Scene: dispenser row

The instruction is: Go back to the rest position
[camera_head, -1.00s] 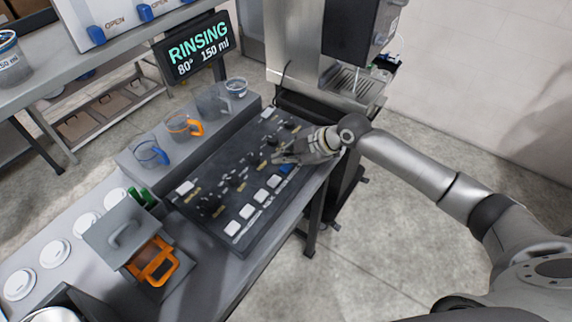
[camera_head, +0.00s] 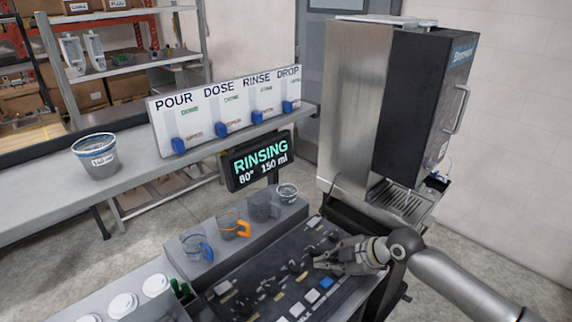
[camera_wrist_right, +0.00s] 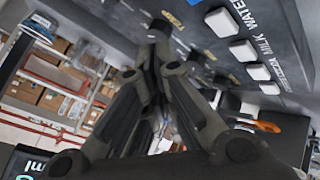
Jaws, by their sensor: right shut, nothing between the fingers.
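My right gripper (camera_head: 326,262) is shut and empty just above the black control panel (camera_head: 262,302). In the right wrist view its closed fingers (camera_wrist_right: 150,50) point toward the panel, with white keys (camera_wrist_right: 222,22) and the labels MILK and WATER beside them. I cannot tell whether the fingertips touch the panel. On the panel a blue key (camera_head: 327,283) shows below the gripper in the head view. The display (camera_head: 261,161) reads RINSING, 80°, 150 ml. My left gripper is not in view.
A tall steel and black machine (camera_head: 395,110) stands behind the right arm. Glass jugs with blue (camera_head: 196,248) and orange (camera_head: 234,226) handles stand on a grey ledge. A POUR, DOSE, RINSE, DROP board (camera_head: 228,112) stands on the back shelf. Open floor lies at right.

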